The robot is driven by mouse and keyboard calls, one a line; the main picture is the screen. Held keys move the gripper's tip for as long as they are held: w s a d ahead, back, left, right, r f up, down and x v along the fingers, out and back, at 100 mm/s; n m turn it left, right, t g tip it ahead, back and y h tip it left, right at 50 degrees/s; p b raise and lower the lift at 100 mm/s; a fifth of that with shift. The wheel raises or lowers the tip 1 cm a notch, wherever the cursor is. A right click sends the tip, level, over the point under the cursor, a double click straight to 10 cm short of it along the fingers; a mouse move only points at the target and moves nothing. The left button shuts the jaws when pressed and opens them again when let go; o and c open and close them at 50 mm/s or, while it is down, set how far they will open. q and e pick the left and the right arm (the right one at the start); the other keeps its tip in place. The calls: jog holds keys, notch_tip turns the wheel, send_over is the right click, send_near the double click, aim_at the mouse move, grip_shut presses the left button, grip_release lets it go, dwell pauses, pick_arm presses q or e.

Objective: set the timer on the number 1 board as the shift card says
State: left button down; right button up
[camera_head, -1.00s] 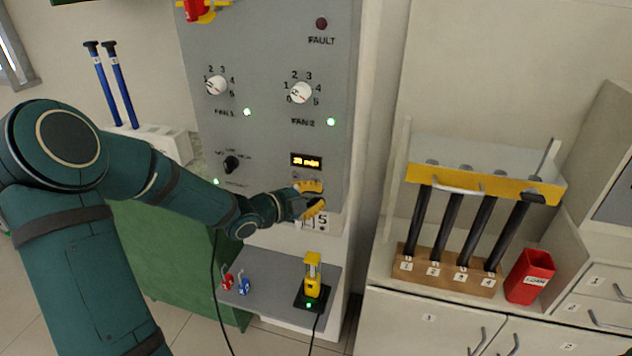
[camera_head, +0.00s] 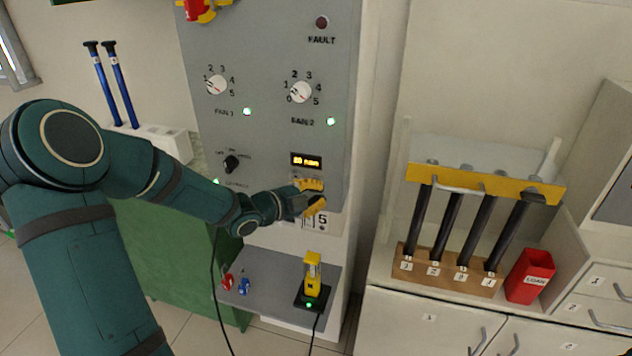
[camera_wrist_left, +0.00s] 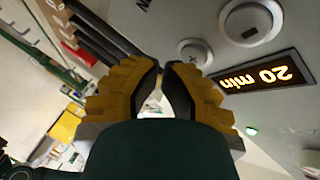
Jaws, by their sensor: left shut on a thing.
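The grey control board (camera_head: 265,130) has a timer display (camera_head: 306,160) with lit orange digits. In the left wrist view the display (camera_wrist_left: 258,84) appears to read 20 min. Two round pale buttons, one nearer (camera_wrist_left: 195,52) and one farther (camera_wrist_left: 250,22), sit beside it. My left gripper (camera_head: 316,196) is at the board just below the display, its yellow fingers nearly together; in the wrist view its tips (camera_wrist_left: 162,72) are close beside the nearer button. What they close on is hidden. A label with a 5 (camera_head: 321,221) is below the gripper. My right gripper is not in view.
Two fan dials (camera_head: 216,85) (camera_head: 300,91) and a black selector (camera_head: 231,163) are on the board. A grey shelf (camera_head: 265,280) below holds a yellow device (camera_head: 312,272) and red and blue padlocks. A rack of dark rods (camera_head: 452,225) and a red bin (camera_head: 530,276) stand at right.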

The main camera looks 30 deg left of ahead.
pick_arm(q)
jog(key=shift+w+a, duration=0.1)
jog(key=shift+w, duration=0.35)
dwell(0.8)
jog(key=shift+s, duration=0.1)
jog(key=shift+s+d, duration=0.2)
jog(key=shift+s, duration=0.45)
jog(key=shift+s+d+b, duration=0.1)
jog(key=shift+s+d, duration=0.1)
jog(key=shift+s, duration=0.6)
jog(key=shift+s+d+b, duration=0.15)
jog(key=shift+s, duration=0.7)
jog(key=shift+s+d+b, duration=0.1)
jog(key=shift+s+d, duration=0.1)
jog(key=shift+s, duration=0.6)
